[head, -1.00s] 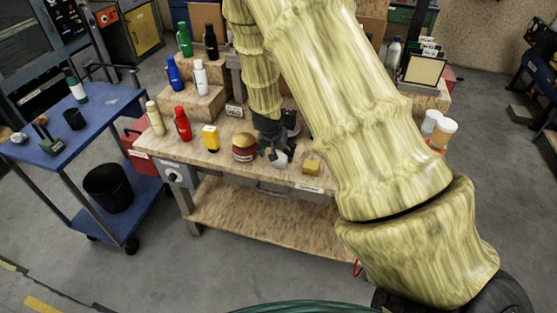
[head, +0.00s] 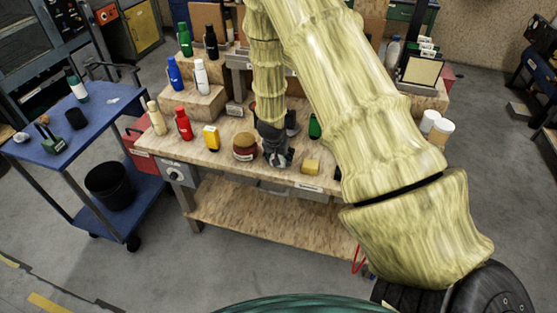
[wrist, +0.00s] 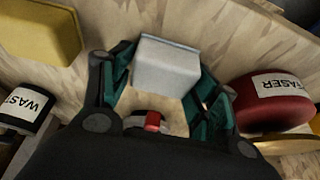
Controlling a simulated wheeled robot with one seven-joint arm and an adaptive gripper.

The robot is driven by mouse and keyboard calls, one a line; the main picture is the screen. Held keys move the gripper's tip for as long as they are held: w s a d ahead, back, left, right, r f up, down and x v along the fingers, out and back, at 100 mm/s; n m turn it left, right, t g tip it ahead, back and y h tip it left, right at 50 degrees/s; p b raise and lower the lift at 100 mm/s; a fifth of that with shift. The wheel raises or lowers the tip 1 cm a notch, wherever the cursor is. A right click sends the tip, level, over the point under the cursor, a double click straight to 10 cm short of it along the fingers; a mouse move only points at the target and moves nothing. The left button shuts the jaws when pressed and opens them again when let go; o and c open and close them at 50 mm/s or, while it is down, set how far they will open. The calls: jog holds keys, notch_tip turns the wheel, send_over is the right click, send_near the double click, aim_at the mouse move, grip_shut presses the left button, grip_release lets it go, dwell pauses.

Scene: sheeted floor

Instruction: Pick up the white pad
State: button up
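The white pad (wrist: 166,66) is a small pale block on the wooden workbench (head: 200,158). In the wrist view it lies between the tips of my gripper's two teal-lined fingers (wrist: 165,78). The fingers are spread on either side of it; I cannot tell whether they touch it. In the head view my gripper (head: 277,160) points down at the bench's front part, between a round red-and-tan item (head: 245,149) and a yellow block (head: 310,166). It hides the pad there.
The red item, with a white label, is close on the right in the wrist view (wrist: 272,102). The yellow block (wrist: 40,30) and a dark labelled cylinder (wrist: 26,106) are on the left. A yellow bottle (head: 211,138) and red bottle (head: 183,124) stand farther left on the bench.

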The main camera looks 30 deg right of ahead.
jog(key=c, duration=0.5)
jog(key=shift+r, duration=0.1)
jog(key=shift+r+b, duration=0.7)
jog(key=shift+r, duration=0.55)
jog(key=s+a+b, duration=0.2)
jog(key=s, duration=0.2)
jog(key=s+a+r+b, duration=0.1)
jog(key=s+a+b, duration=0.1)
jog(key=s, duration=0.3)
jog(key=s+a+r+b, duration=0.1)
jog(key=s+a+b, duration=0.1)
jog(key=s, duration=0.3)
jog(key=shift+a+r, duration=0.15)
jog(key=shift+a, duration=0.75)
